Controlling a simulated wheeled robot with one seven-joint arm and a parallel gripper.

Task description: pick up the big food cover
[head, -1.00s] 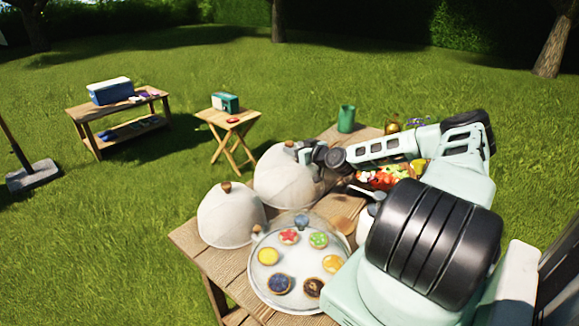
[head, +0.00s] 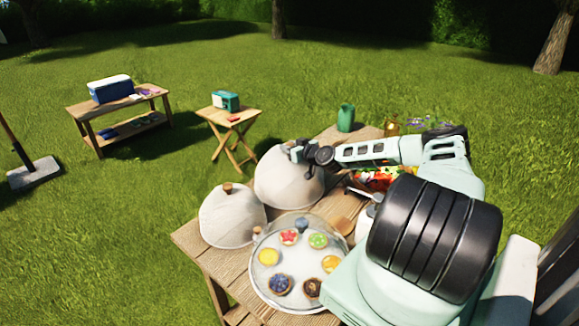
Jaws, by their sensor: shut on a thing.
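The big food cover (head: 284,184) is a pale cloth-like dome at the back of the wooden garden table (head: 199,258). A smaller food cover (head: 232,217) of the same kind, with a brown knob, stands to its left and nearer. My gripper (head: 293,151) is at the top of the big cover, shut on its knob, which the fingers hide. The big cover is upright. I cannot tell whether its rim is on the table or slightly above it.
A clear-lidded tray of tarts (head: 259,289) sits in front of the covers. A green jug (head: 346,118) and a bowl of colourful food (head: 372,180) are behind and to the right. Open lawn lies left of the table, with a folding table (head: 228,116) farther off.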

